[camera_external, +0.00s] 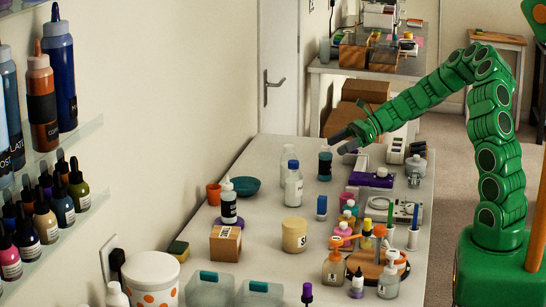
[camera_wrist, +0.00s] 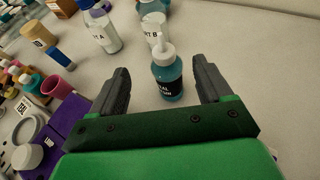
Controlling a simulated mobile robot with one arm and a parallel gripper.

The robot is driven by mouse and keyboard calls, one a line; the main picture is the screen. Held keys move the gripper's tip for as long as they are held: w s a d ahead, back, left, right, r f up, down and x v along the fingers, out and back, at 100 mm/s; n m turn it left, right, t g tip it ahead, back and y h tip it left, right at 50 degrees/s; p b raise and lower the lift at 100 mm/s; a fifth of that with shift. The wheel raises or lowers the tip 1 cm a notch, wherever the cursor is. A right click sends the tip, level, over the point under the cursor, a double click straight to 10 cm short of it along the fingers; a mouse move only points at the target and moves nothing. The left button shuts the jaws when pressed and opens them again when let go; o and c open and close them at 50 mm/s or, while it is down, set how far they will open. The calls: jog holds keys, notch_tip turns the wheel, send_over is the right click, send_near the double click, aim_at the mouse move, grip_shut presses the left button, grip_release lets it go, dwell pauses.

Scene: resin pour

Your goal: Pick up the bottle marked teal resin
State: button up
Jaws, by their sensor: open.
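The teal resin bottle (camera_wrist: 168,72) has a teal body, a pale nozzle and a dark label whose lettering is only partly readable. In the wrist view it stands upright between my two open fingers, with a gap on each side. In the external view the bottle (camera_external: 325,168) stands on the bench, and my gripper (camera_external: 337,145) is above it and slightly to its right. My gripper is open and empty, with dark fingers on a green arm.
White bottles stand near it, one marked A (camera_wrist: 102,32) and one marked B (camera_wrist: 155,32). Purple, white and pink items crowd the right side. A teal bowl (camera_external: 245,186) stands left.

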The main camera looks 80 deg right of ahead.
aim_at(320, 159)
jog(key=shift+w+a+f, duration=0.3)
jog(key=shift+w+f, duration=0.2)
jog(key=shift+f, duration=0.05)
jog(key=shift+w+a+f, duration=0.3)
jog(key=shift+w+f, duration=0.2)
jog(key=shift+f, duration=0.05)
jog(key=shift+w+a+f, duration=0.3)
jog(key=shift+w+f, duration=0.25)
jog(key=shift+w, duration=0.2)
jog(key=shift+w+a+f, duration=0.25)
jog(key=shift+w+f, duration=0.25)
jog(key=shift+w, duration=0.2)
jog(key=shift+x, duration=0.8)
jog(key=c, duration=1.2)
jog(key=shift+r, duration=0.15)
